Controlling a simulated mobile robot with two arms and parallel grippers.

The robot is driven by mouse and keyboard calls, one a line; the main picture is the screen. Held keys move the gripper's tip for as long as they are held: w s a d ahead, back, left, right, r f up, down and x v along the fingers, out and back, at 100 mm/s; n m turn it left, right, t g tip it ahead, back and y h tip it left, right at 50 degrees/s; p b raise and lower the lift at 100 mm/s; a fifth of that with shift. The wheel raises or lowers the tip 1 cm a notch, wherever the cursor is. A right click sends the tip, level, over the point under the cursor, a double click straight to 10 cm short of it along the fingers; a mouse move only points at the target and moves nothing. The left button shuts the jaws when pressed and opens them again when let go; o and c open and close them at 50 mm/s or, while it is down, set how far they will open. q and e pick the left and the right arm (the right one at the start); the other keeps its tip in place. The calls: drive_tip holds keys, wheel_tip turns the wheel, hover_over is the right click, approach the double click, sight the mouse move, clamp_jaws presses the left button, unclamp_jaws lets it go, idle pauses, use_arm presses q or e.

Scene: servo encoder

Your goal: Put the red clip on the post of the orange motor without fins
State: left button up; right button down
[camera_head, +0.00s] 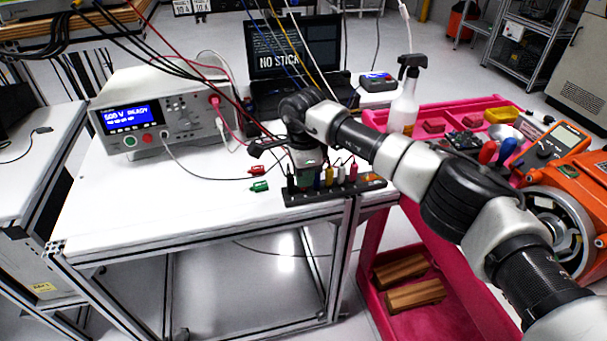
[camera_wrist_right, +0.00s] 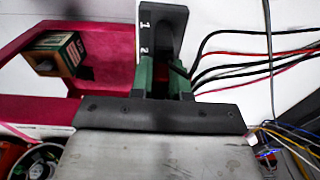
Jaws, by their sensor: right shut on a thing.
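A small red clip (camera_head: 258,171) lies on the white table, left of the black rack (camera_head: 335,192). Another red piece (camera_head: 353,172) stands in the rack. My right gripper (camera_head: 306,166) is at the rack's left part, shut on a green clip (camera_head: 305,178). My left gripper is out of view.
A loose green clip (camera_head: 260,187) lies near the red one. A tester (camera_head: 162,112) with cables stands at the back left; cables hang near my arm. A pink cart (camera_head: 378,225) holds tools and an orange multimeter (camera_head: 562,141). The table's front left is clear.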

drive_tip(key=shift+r+p, duration=1.15)
drive_tip(key=shift+r, duration=1.3)
drive_tip(key=shift+d, duration=0.1)
